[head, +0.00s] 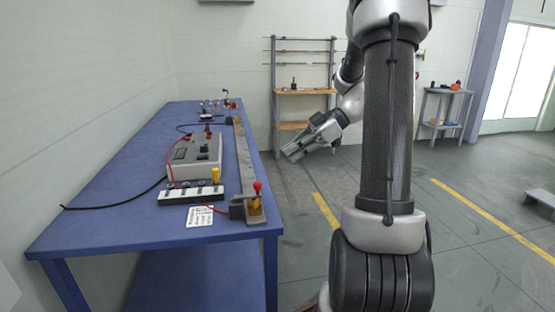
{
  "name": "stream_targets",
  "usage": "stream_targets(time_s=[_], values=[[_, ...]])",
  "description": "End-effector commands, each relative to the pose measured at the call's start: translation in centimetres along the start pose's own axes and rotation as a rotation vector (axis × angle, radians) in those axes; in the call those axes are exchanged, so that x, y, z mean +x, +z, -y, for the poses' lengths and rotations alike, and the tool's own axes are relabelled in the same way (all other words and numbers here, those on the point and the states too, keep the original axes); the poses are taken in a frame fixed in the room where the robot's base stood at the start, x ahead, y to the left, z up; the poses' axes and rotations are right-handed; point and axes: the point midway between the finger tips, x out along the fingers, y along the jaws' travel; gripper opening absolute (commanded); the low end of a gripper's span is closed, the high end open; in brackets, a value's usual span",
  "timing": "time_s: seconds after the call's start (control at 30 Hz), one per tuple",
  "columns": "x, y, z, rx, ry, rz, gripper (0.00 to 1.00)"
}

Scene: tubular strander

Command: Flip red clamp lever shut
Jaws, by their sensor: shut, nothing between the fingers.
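A clamp with a red-knobbed lever (258,187) sits at the near end of a long metal rail (243,150) along the right edge of the blue table. The lever appears to stand roughly upright. Small red parts (208,131) also show farther back on the table; I cannot tell what they are. My gripper (290,154) is shut and empty, in the air to the right of the table, well apart from the near clamp. My arm covers part of the view on the right.
A shelf rack (304,92) stands behind. A small side table (445,92) stands at right. Floor beside the blue table is clear.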

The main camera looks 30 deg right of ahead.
Motion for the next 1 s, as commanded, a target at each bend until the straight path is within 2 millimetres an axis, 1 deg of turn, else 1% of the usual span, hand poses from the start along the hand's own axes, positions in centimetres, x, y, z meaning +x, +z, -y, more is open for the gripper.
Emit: stream_targets(time_s=[0.03,0.1,0.23,0.8,0.87,0.9,0.97,1.0], values=[[-0.7,0.3,-0.1,0.001,0.003,0.0,0.0],[-1.3,0.5,-0.1,-0.001,0.002,-0.001,0.0],[-1.9,0.7,0.0,0.0,0.001,0.0,0.0],[-1.9,0.7,0.0,0.006,0.001,0.0,0.0],[-1.9,0.7,0.0,0.039,0.001,0.0,0.0],[-1.9,0.8,-0.1,0.084,0.003,0.002,0.0],[-1.9,1.1,-0.2,0.191,0.012,0.014,0.0],[-2.0,1.6,-0.3,0.288,0.018,0.035,0.0]])
